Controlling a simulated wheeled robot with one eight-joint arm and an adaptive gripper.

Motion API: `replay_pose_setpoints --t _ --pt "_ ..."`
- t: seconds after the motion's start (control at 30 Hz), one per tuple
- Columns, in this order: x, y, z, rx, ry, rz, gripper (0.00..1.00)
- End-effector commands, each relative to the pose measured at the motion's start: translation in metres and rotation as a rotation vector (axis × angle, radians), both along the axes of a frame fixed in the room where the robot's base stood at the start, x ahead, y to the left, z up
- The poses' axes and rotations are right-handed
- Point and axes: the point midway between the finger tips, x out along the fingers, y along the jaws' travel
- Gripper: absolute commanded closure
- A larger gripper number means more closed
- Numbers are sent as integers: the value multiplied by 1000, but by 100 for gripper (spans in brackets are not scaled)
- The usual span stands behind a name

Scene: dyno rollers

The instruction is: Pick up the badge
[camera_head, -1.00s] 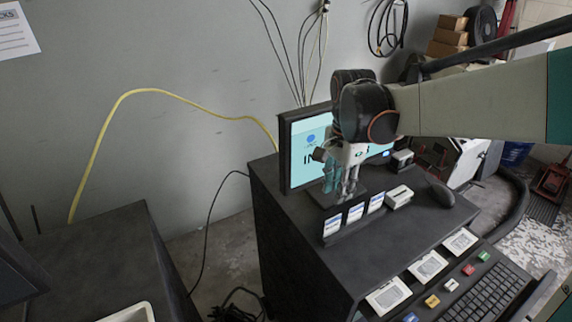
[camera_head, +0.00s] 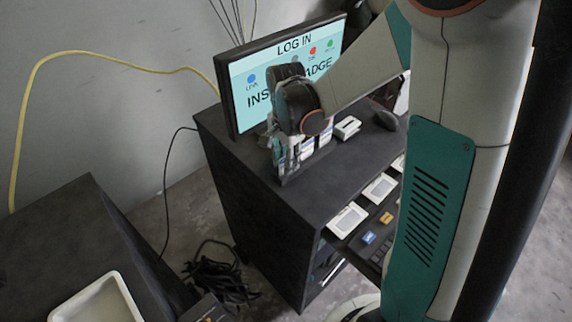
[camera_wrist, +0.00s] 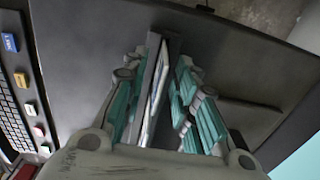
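Several white badges with blue edges stand upright in a dark rack on the black console; two show beside my fingers in the head view (camera_head: 308,149). In the wrist view the badges (camera_wrist: 154,92) show edge-on in the dark rack (camera_wrist: 163,62). My gripper (camera_head: 289,155) points down over the rack's near-left end. In the wrist view my gripper (camera_wrist: 160,112) is open, its teal-padded fingers on either side of the rack and badges. A gap shows on the right side; contact on the left side cannot be told. My fingers hide part of the badges.
A white card device (camera_head: 347,128) and a dark mouse (camera_head: 386,120) lie right of the rack. White-framed panels (camera_head: 347,220) and coloured keys (camera_head: 369,238) line the front.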

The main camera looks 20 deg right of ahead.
Motion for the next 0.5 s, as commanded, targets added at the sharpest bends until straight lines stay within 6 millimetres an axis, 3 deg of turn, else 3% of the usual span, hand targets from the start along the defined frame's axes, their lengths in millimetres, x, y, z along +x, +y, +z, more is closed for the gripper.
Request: replay_pose_setpoints --t 0.27,0.43,0.5 --pt "0 0 -5 0 0 0 73" --pt "0 0 -5 0 0 0 99" --pt "0 0 -5 0 0 0 100"
